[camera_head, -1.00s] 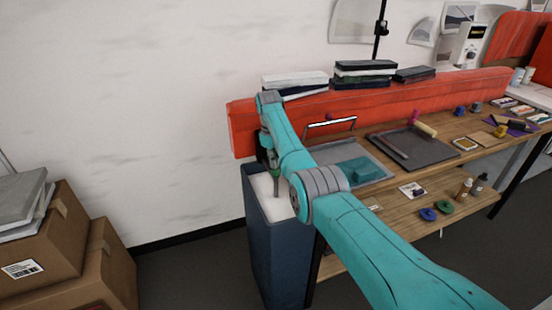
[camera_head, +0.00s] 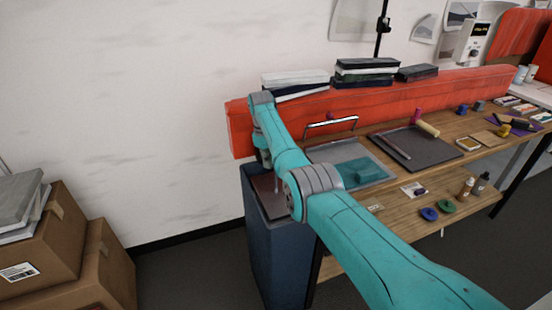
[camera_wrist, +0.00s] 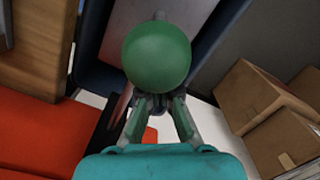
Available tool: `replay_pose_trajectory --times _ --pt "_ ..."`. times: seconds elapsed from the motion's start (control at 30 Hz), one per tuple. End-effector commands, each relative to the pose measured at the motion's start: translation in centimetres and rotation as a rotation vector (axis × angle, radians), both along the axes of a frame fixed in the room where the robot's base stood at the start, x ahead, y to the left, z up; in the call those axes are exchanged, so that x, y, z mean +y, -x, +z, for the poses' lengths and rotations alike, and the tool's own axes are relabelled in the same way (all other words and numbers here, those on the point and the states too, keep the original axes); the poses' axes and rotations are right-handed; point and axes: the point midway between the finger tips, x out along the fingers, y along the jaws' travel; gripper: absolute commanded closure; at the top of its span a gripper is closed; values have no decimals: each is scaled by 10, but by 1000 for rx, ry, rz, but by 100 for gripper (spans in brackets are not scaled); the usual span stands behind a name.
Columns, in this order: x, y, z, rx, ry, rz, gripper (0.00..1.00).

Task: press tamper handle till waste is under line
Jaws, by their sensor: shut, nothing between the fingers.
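The tamper handle's round green knob (camera_wrist: 157,60) fills the upper middle of the wrist view. My gripper (camera_wrist: 157,104) is shut with nothing between its fingers. Its tips meet at the knob's lower edge in the picture; I cannot tell whether they touch it. The tall dark blue bin (camera_head: 276,255) stands left of the workbench, and my wrist is over its top. A dull reddish-brown surface (camera_head: 268,197) shows inside the bin, with a paler patch in the wrist view (camera_wrist: 115,38). In the head view my arm hides the handle and my gripper. I cannot make out the line.
A red panel (camera_head: 228,130) runs behind the bin and the wooden workbench (camera_head: 420,185). The bench holds trays, tools and bottles. Cardboard boxes (camera_head: 60,235) stand at the left, with open floor between them and the bin.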

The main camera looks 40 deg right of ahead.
Motion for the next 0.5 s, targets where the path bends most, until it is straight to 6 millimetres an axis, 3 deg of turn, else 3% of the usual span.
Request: replay_pose_trajectory --times 0.17,0.5 --pt "0 -2 12 -3 1 0 100" --pt "2 -8 77 -2 1 0 100"
